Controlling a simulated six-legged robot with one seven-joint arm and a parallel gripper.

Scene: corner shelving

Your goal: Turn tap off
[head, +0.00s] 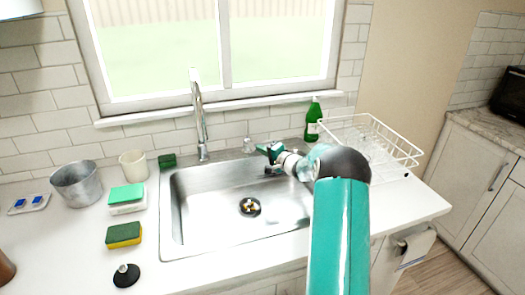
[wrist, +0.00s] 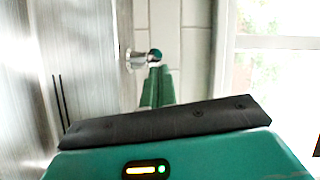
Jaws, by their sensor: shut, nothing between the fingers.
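The chrome tap (head: 198,115) stands upright behind the steel sink (head: 170,215), below the window. A small metal knob (head: 249,145), likely the tap's handle, stands on the back rim to the right of the tap. In the wrist view a shiny round-ended metal knob (wrist: 140,60) shows just beyond my fingertips. My gripper (head: 266,151) is shut and empty over the back right of the sink, a little right of the knob. Its green fingers also show in the wrist view (wrist: 157,86). I cannot tell whether they touch the knob. I see no clear water stream.
A green bottle (head: 313,120) and a white dish rack (head: 405,150) stand right of the sink. Left are a metal pot (head: 77,185), a cream cup (head: 134,165), sponges (head: 124,235) and a black stopper (head: 126,276). The space above the basin's left half is clear.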

